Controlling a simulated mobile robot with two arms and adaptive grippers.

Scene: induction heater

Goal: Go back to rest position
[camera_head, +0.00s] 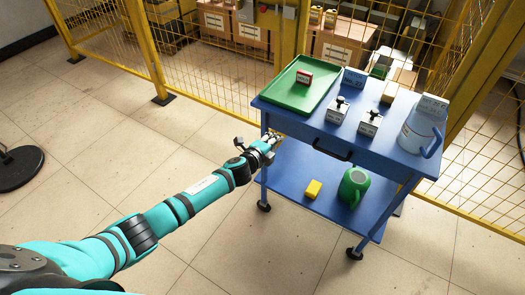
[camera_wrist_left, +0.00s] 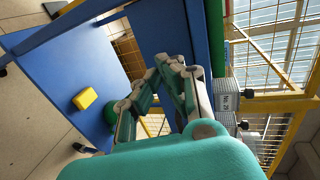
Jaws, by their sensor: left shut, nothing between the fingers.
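My left arm reaches in from the lower left in the head view. Its gripper (camera_head: 274,138) is at the left side of the blue cart (camera_head: 386,162), close to the front left corner of the top, above the lower shelf's level. I cannot tell whether it touches the cart. In the left wrist view the fingers (camera_wrist_left: 180,66) are shut with nothing between them. My right gripper is in neither view.
On the cart top are a green tray (camera_head: 287,96) with a red box (camera_head: 304,78), two small knobbed boxes (camera_head: 338,112) and a light blue pitcher (camera_head: 417,134).

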